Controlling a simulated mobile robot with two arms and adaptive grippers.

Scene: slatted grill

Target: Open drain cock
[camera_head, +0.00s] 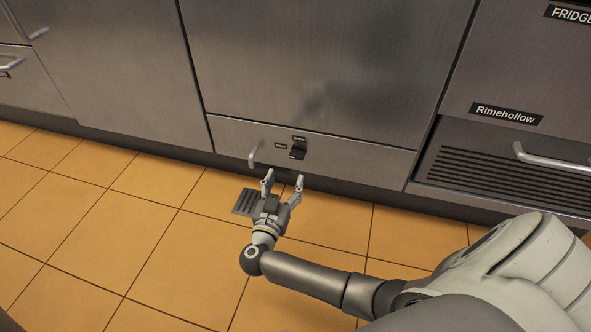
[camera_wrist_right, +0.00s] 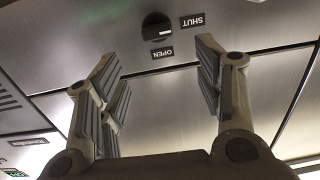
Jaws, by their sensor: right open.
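The drain cock is a black knob (camera_head: 298,150) on the low steel panel (camera_head: 350,158), with small black labels beside and above it. In the right wrist view the knob (camera_wrist_right: 157,27) sits ahead, between and beyond the fingers, near labels reading OPEN (camera_wrist_right: 162,53) and SHUT (camera_wrist_right: 191,20). My right gripper (camera_head: 284,180) is open and empty, just in front of and below the knob, apart from it. Its spread fingers (camera_wrist_right: 160,85) fill both sides of the right wrist view. My left gripper is not in view.
A slatted grate (camera_head: 246,203) lies in the tiled floor below. A slatted grill (camera_head: 500,180) with its own handle (camera_head: 550,162) stands at right. The orange tile floor (camera_head: 150,220) at left is clear.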

